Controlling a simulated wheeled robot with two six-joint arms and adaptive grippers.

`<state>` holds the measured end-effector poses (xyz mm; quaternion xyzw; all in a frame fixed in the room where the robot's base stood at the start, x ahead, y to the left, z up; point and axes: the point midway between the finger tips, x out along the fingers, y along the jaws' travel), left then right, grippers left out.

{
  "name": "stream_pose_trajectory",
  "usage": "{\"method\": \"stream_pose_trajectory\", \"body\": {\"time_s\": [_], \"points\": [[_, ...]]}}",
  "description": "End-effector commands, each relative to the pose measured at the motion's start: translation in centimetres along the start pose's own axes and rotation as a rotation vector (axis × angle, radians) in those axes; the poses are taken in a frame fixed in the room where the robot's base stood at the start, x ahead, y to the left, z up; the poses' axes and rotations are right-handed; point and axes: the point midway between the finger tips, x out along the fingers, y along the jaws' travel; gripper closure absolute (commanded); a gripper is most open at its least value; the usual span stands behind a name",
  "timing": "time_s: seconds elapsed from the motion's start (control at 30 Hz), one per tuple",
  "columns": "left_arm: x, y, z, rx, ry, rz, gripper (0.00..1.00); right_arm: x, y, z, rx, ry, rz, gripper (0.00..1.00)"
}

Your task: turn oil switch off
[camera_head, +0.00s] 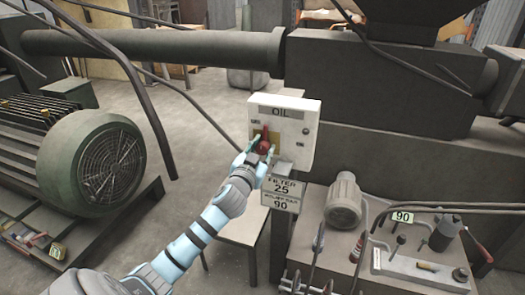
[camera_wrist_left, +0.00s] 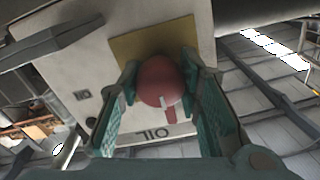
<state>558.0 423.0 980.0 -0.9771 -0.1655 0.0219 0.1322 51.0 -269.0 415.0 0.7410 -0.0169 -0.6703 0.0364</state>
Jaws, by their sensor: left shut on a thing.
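The oil switch box (camera_head: 305,128) is a pale panel labelled "OIL" in the middle of the head view. Its red rotary knob (camera_head: 263,146) sits on a yellow plate at the box's left part. My left gripper (camera_head: 256,147) is at the knob, with its fingers around it. In the left wrist view, the red knob (camera_wrist_left: 160,82) with a white mark is between the two green fingers of my left gripper (camera_wrist_left: 163,84), shut on it. The yellow plate (camera_wrist_left: 150,48) and the upside-down "OIL" label (camera_wrist_left: 152,133) show there too. My right gripper is not in view.
A green motor (camera_head: 100,165) with a fan grille stands at the left. A long horizontal pipe (camera_head: 150,45) runs behind the box. "FILTER 25" signs (camera_head: 282,187) hang below the box. A small motor (camera_head: 344,200) and a bench with bottles are at the lower right. Cables hang at the upper left.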

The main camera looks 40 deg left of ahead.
Motion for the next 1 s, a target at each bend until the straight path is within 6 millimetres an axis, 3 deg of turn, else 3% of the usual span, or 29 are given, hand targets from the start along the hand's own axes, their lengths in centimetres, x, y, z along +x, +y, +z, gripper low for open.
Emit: {"method": "stream_pose_trajectory", "body": {"time_s": [0.63, 0.67, 0.77, 1.0], "points": [[-0.05, 0.04, 0.28, -0.062, -0.006, 0.0, 0.96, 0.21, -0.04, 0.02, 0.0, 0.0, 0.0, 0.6], [-0.05, 0.04, 0.28, -0.062, -0.006, 0.0, 0.67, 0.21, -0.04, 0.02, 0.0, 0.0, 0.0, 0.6], [-0.04, 0.03, 0.23, -0.061, -0.005, 0.0, 0.51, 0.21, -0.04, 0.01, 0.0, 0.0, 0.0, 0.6], [-0.03, 0.01, 0.11, -0.06, -0.003, 0.0, 0.47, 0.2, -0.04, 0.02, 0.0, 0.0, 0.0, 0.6]]}}
